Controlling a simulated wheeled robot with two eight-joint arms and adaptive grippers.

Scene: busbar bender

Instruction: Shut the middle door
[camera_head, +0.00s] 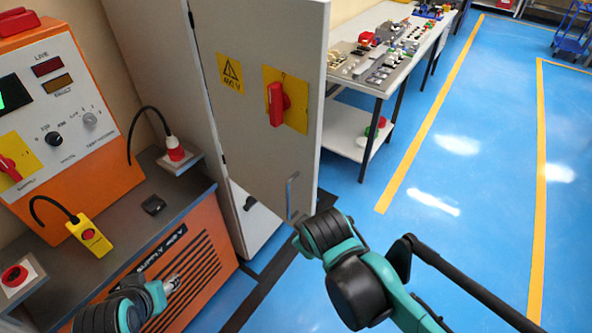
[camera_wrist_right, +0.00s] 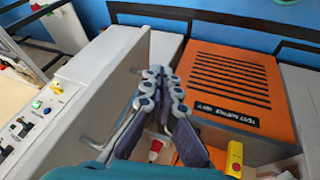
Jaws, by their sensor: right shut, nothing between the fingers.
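The grey door (camera_head: 245,130) stands open, swung out from its cabinet. It carries a yellow warning label (camera_head: 230,72), a red rotary switch (camera_head: 277,104) on a yellow plate and a small metal handle (camera_head: 291,192) low down. My right gripper (camera_head: 297,222) is at the door's lower free edge; the head view mostly hides its fingers. In the right wrist view the right gripper (camera_wrist_right: 172,82) is shut and empty, close beside the door (camera_wrist_right: 98,92); contact is unclear. My left gripper (camera_head: 172,285) is low in front of the orange cabinet, its finger opening too small to judge.
An orange vented cabinet (camera_head: 196,262) with a control panel (camera_head: 62,110) stands left of the door. A workbench (camera_head: 385,70) with parts stands behind the door.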

